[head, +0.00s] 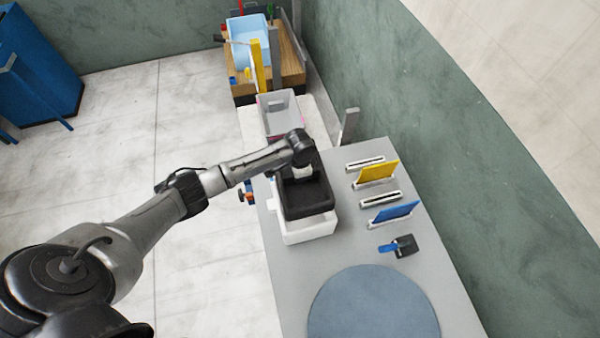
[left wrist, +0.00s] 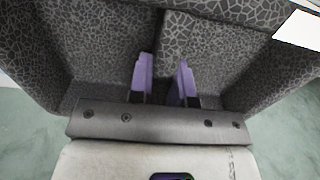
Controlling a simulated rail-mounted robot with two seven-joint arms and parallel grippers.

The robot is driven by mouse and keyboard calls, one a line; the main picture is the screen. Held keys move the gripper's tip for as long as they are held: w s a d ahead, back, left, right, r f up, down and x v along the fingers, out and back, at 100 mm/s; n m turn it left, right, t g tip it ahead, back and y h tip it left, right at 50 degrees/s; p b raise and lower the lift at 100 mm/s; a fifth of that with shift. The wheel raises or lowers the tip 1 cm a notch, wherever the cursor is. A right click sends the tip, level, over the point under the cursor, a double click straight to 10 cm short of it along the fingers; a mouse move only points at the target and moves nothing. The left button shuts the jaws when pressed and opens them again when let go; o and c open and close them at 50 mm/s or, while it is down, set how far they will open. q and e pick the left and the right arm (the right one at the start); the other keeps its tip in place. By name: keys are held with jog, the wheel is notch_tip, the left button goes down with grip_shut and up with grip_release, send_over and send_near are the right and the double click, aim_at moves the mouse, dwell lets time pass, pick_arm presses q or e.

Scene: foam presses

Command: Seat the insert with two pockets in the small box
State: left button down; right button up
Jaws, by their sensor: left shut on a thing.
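The dark foam insert (head: 306,200) is at the white small box (head: 308,230) on the grey table, in the head view. It stands above the box's near rim and covers most of its opening; I cannot tell how far its lower part is inside. My left gripper (head: 303,170) is over the insert's far part. In the left wrist view, the purple fingertips (left wrist: 165,75) are shut on the wall between the two pockets of the speckled insert (left wrist: 215,50). A white patch shows at that view's upper right corner. My right gripper is not in view.
A grey translucent bin (head: 281,116) stands behind the box. To the right are slotted holders with a yellow panel (head: 377,173) and a blue panel (head: 394,212), and a blue-handled brush (head: 399,246). A round blue-grey mat (head: 373,305) lies in front.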

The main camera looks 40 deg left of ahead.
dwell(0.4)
pick_arm(q)
jog(key=shift+s+r+p, duration=0.1)
jog(key=shift+p, duration=0.45)
notch_tip(320, 180, down, 4)
jog(key=b, duration=0.3)
jog(key=shift+f, duration=0.25)
jog(key=shift+f+b, duration=0.4)
jog(key=shift+f, duration=0.4)
jog(key=shift+p, duration=0.3)
jog(key=shift+p, duration=0.3)
